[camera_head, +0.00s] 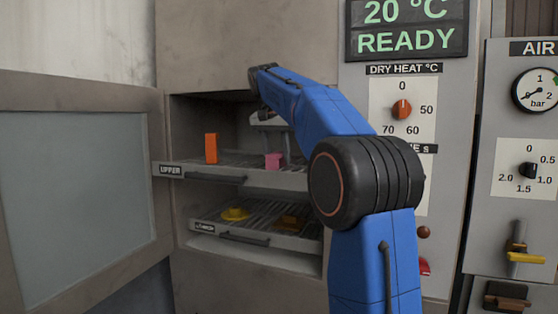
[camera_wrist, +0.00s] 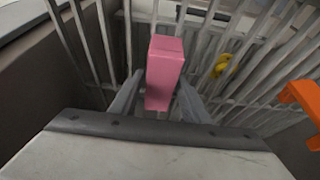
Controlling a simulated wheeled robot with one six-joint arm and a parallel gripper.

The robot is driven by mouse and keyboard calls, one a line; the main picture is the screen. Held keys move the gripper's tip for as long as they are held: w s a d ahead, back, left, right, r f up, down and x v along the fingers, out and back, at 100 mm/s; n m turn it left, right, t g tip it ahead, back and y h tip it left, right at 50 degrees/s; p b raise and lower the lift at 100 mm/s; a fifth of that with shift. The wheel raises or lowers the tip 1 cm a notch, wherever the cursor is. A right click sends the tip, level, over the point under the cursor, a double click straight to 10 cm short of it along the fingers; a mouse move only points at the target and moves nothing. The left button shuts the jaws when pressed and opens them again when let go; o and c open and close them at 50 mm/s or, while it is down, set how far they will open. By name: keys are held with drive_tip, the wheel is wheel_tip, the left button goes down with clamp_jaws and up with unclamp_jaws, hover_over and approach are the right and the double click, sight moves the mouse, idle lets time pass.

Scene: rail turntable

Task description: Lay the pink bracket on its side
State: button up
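The pink bracket (camera_head: 274,160) is on the upper rack (camera_head: 230,177), below my gripper, in the head view. In the wrist view the bracket (camera_wrist: 163,75) looks like an upright block between the two fingers of my gripper (camera_wrist: 160,78). The fingertips are very close to its left and right sides. I cannot tell whether they touch it. In the head view my blue arm reaches in from the right, and the fingers are not clear there.
An orange block (camera_head: 211,148) stands upright left of the bracket on the upper rack; it also shows at the right of the wrist view (camera_wrist: 302,98). The lower rack (camera_head: 262,240) holds a yellow piece (camera_head: 235,214) and a brown piece (camera_head: 291,222). The oven door (camera_head: 160,190) hangs open at left.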

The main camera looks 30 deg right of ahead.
sight(279, 152)
clamp_jaws()
drive_tip(key=shift+r, duration=0.1)
drive_tip(key=shift+r, duration=1.75)
drive_tip(key=s+a, duration=1)
drive_tip(key=a, duration=0.2)
drive_tip(key=s+a, duration=0.9)
drive_tip(key=a, duration=0.4)
drive_tip(key=shift+s, duration=0.4)
